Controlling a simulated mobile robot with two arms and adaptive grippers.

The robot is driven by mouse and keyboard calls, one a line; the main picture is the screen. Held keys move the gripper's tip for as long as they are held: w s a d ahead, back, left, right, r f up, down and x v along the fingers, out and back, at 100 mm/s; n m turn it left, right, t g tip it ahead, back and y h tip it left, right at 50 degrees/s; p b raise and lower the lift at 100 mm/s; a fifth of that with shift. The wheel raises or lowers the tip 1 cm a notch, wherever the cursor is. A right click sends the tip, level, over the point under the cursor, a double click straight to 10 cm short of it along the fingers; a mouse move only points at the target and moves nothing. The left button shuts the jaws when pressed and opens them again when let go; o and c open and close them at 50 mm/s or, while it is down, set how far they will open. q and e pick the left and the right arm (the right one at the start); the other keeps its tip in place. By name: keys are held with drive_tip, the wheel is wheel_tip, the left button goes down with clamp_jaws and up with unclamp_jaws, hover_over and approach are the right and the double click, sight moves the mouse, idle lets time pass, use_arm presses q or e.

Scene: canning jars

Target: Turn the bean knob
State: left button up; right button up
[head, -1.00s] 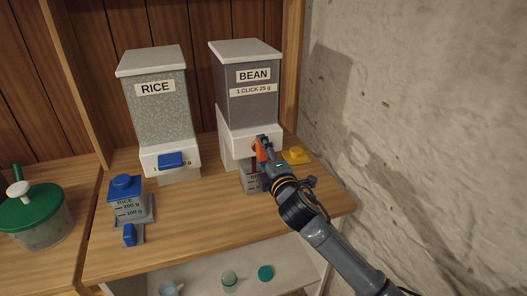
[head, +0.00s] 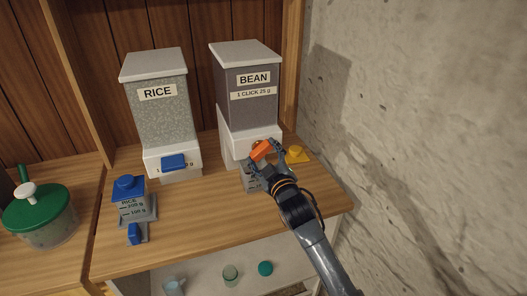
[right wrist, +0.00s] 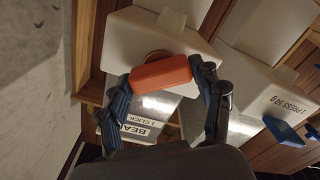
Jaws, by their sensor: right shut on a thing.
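The bean dispenser (head: 247,85) stands at the back right of the counter, a dark bin with a white lid and white base, labelled BEAN and "1 CLICK 25 g". Its orange bar-shaped bean knob (head: 261,150) is on the front of the base and sits at a slant. My right gripper (head: 266,156) is shut on the knob. In the right wrist view the knob (right wrist: 162,74) lies between the two fingers, one at each end. My left gripper is not in view.
A measuring jar (head: 249,181) stands below the bean spout, partly hidden by my gripper. A yellow lid (head: 297,155) lies to its right, near the concrete wall. The rice dispenser (head: 158,115) and a blue-capped rice jar (head: 129,199) stand to the left.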

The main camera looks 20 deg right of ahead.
drive_tip(key=m+p, duration=0.2)
drive_tip(key=m, duration=0.2)
drive_tip(key=shift+r, duration=0.1)
drive_tip(key=shift+m+p, duration=0.55)
drive_tip(key=shift+m, duration=1.15)
drive_tip(key=o, duration=1.2)
drive_tip(key=shift+c, duration=0.2)
drive_tip(key=s, duration=1.2)
drive_tip(key=shift+d, duration=0.2)
